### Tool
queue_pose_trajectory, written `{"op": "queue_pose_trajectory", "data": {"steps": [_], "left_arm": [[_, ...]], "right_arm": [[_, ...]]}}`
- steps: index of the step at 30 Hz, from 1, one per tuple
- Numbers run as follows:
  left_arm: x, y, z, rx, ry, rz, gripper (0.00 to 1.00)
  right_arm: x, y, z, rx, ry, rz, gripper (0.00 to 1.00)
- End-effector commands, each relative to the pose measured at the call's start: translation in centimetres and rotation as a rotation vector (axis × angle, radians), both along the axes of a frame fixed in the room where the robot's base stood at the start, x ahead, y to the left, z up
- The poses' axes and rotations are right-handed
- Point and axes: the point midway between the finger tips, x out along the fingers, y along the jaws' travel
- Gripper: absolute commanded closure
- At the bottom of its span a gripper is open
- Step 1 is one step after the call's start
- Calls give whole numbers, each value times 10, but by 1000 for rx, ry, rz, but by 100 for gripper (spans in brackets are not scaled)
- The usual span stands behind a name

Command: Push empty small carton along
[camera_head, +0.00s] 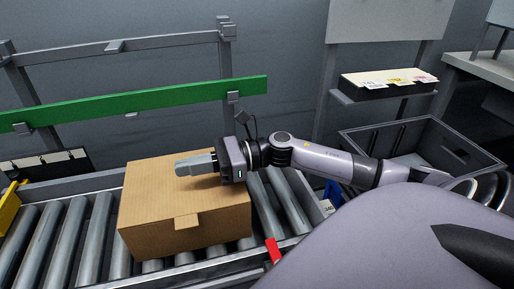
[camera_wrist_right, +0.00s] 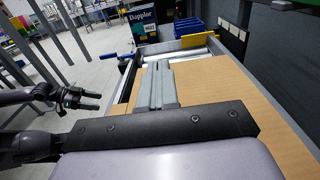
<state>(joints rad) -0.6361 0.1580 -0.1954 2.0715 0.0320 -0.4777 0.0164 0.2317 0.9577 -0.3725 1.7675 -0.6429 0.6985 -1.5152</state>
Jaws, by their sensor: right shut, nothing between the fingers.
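A closed brown carton (camera_head: 185,205) sits on the roller conveyor, a small flap on its near side. It also shows in the right wrist view (camera_wrist_right: 225,85), below and beside the fingers. My right gripper (camera_head: 180,166) is over the carton's top, fingers together and pointing left. Its fingers also show in the right wrist view (camera_wrist_right: 156,68) with nothing between them. I cannot tell whether they touch the top. My left gripper (camera_wrist_right: 88,99) shows small at the left of the right wrist view, apart from the carton; its jaw state is unclear.
Bare rollers (camera_head: 65,240) run left of the carton, with a yellow part (camera_head: 9,208) at the far left. A green rail (camera_head: 140,104) runs behind. A dark crate (camera_head: 425,145) stands right. A red marker (camera_head: 273,250) is on the conveyor's near edge.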

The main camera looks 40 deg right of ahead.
Motion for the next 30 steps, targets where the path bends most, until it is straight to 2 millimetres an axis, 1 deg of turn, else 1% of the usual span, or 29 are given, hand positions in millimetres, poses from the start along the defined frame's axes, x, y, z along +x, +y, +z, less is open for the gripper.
{"op": "queue_pose_trajectory", "data": {"steps": [1, 3, 16, 26, 30], "left_arm": [[0, -1, 1, -1, -1, -2, 28], [0, -2, 1, -2, -3, -5, 28], [5, -5, 8, -8, -16, -5, 28], [6, 1, 10, -11, -11, 17, 28], [3, 4, 7, -9, 2, 22, 28]], "right_arm": [[-4, -8, -2, -3, 4, -1, 100], [-10, -18, -2, -2, 5, -1, 100], [-38, -70, -1, -1, 5, -1, 100], [-59, -108, 0, -1, 4, -1, 100], [-68, -125, 0, -1, 5, -1, 100]]}}
